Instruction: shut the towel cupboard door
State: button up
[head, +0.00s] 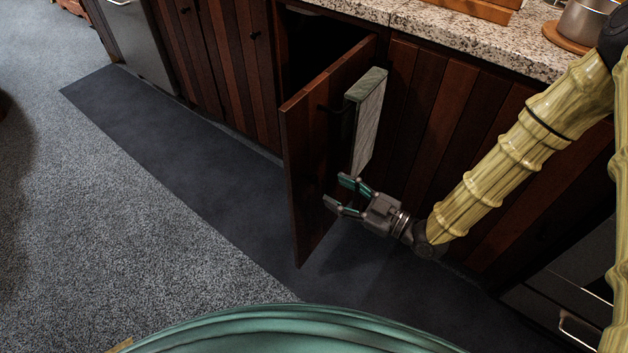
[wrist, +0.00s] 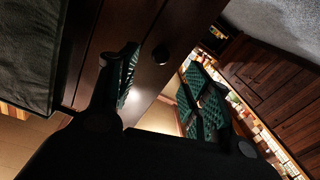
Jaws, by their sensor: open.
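The towel cupboard door (head: 303,150) is dark brown wood and stands swung open, jutting out from the counter front. A grey towel (head: 369,125) hangs on its right face, the side toward my arm. My gripper (head: 338,193) is open, low beside that same face, just under the towel's lower end. I cannot tell whether a fingertip touches the door. In the wrist view the door (wrist: 107,30) lies beyond the spread fingers, with a round dark knob (wrist: 160,55) on it and the towel (wrist: 28,55) at the left. Nothing is between the fingers.
The cupboard's dark opening (head: 305,50) is behind the door, under a granite countertop (head: 460,35). Closed wooden cupboard fronts (head: 415,110) continue to the right. A dark floor strip (head: 190,150) runs along the cupboards, with clear grey carpet (head: 120,220) to the left.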

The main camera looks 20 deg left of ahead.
aim_at(316, 181)
jog(key=x, duration=0.7)
jog(key=shift+w+a+f+b, duration=0.1)
jog(key=shift+w+a+b, duration=0.05)
jog(key=shift+a+b, duration=0.2)
jog(key=shift+a, duration=0.1)
grip_shut()
